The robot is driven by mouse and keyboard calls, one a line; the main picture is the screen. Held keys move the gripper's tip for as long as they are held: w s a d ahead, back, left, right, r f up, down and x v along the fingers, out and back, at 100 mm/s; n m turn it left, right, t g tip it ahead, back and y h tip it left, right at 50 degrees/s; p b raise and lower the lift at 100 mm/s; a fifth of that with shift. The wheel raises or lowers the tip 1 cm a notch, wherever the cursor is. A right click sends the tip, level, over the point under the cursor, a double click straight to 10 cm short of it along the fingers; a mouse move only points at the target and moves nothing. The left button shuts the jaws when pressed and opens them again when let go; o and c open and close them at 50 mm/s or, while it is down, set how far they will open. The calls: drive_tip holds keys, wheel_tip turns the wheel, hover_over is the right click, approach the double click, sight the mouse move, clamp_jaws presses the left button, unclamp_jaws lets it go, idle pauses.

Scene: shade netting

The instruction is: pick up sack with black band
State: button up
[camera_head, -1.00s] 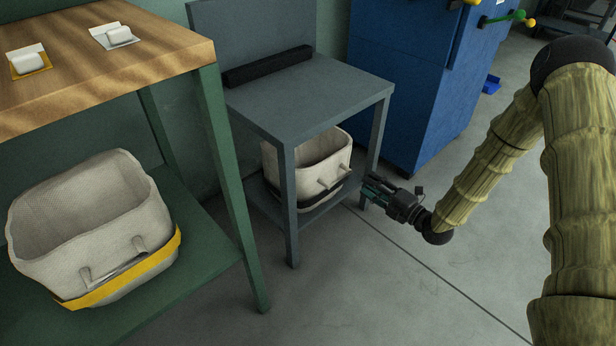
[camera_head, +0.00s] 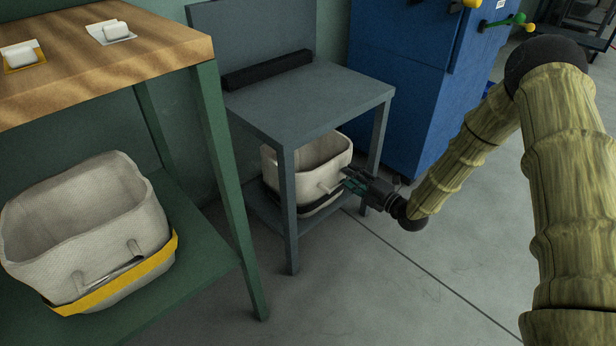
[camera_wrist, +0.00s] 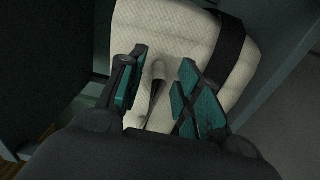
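The sack with the black band (camera_head: 312,158) is a cream open-topped sack on the lower shelf of the grey table. Its black band runs around its lower part, and a table leg hides some of it. My gripper (camera_head: 350,182) is at the sack's right front side by its handle. In the wrist view my gripper (camera_wrist: 160,84) is open, its teal-padded fingers on either side of the sack's handle (camera_wrist: 158,80). The sack's woven wall (camera_wrist: 180,35) and black band (camera_wrist: 228,50) fill the upper part. I cannot tell whether the fingers touch the handle.
A similar sack with a yellow band (camera_head: 85,225) is on the green table's lower shelf at left. The grey table's top (camera_head: 310,100) and legs (camera_head: 290,215) frame the sack closely. A blue cabinet (camera_head: 400,80) stands behind. The floor (camera_head: 400,290) in front is clear.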

sight(342, 163)
drive_tip(key=shift+w+a, duration=0.15)
drive_tip(key=shift+w, duration=0.05)
idle(0.5)
clamp_jaws()
drive_tip(key=shift+r+p, duration=0.15)
drive_tip(key=shift+p, duration=0.2)
drive_tip(key=shift+r+p, duration=1.1)
drive_tip(key=shift+r, duration=0.2)
